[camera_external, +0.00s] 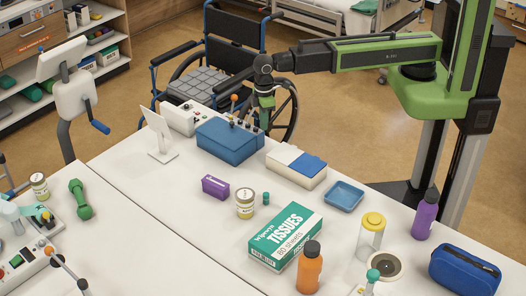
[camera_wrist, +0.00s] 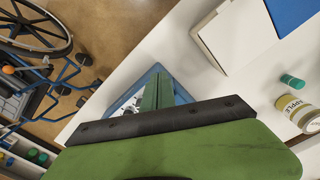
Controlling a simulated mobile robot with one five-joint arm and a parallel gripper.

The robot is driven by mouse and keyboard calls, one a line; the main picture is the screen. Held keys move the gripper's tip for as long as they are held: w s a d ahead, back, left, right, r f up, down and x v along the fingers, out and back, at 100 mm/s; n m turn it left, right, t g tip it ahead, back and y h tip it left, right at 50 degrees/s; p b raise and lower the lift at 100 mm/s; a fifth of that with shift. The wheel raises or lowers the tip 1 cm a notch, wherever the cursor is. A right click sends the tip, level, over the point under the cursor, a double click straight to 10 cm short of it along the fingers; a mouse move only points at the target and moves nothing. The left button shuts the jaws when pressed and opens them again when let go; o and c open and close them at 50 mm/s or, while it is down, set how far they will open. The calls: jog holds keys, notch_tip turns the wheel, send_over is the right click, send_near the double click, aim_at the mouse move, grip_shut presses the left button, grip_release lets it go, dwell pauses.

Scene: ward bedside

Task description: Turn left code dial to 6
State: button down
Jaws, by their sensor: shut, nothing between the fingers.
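A blue box (camera_external: 228,141) stands near the far edge of the white table, with small dark dials (camera_external: 247,125) along its far side. The dial numbers cannot be read. My gripper (camera_external: 266,122) points down by the far right end of this box, close to the dials. In the wrist view my gripper (camera_wrist: 158,90) is shut and empty, with part of the blue box (camera_wrist: 183,94) showing around its fingers. The fingers and the gripper body hide most of the box and its dials there. I cannot tell whether a finger touches a dial.
A white box with a blue lid part (camera_external: 295,167) stands right of the blue box. A white control box (camera_external: 180,118) stands to its left. A wheelchair (camera_external: 205,75) is beyond the table edge. A blue tray (camera_external: 344,196) and tissue box (camera_external: 286,236) are nearer.

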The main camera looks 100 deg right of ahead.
notch_tip(320, 180, up, 6)
jog(key=p, duration=0.4)
jog(key=shift+f+p, duration=0.25)
jog(key=shift+p, duration=0.05)
jog(key=shift+f, duration=0.15)
jog(key=f+b, duration=0.2)
jog(key=d+f+b, duration=0.1)
jog(key=f+b, duration=0.1)
jog(key=w+d+f+b, duration=0.1)
jog(key=f+b, duration=0.1)
jog(key=shift+f, duration=0.15)
jog(key=shift+w, duration=0.1)
